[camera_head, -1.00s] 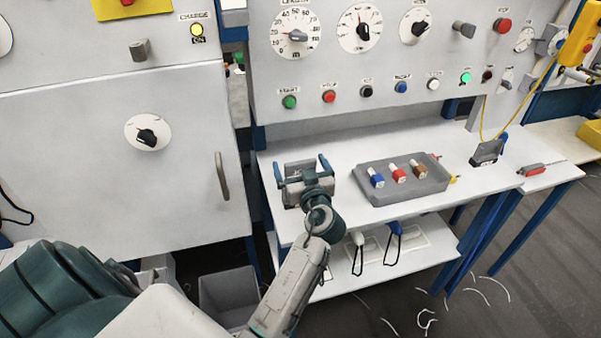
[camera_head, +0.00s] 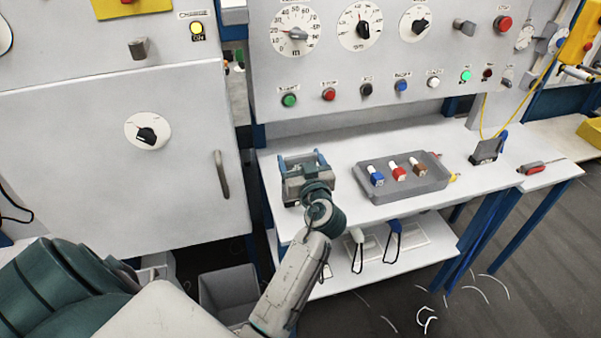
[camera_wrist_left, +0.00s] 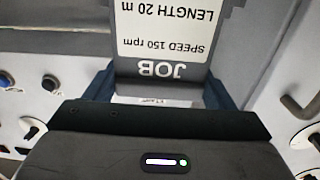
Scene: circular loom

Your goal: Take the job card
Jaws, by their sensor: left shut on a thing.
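The job card (camera_wrist_left: 165,45) is a grey plate with "JOB", a speed and a length printed on it, upside down in the left wrist view. It lies between the two dark blue fingers of my left gripper (camera_head: 302,160), which is shut on it. In the head view this gripper is at the left end of the white bench, and the gripper body hides most of the card. I cannot tell whether the card still touches a holder or the bench. My right gripper is not in view.
A grey tray (camera_head: 406,190) with blue, red and brown-topped pieces stands right of the gripper on the white bench (camera_head: 345,150). A panel of dials and buttons (camera_head: 370,75) rises behind. A red-handled tool (camera_head: 532,168) lies at the far right. A cabinet (camera_head: 110,200) stands left.

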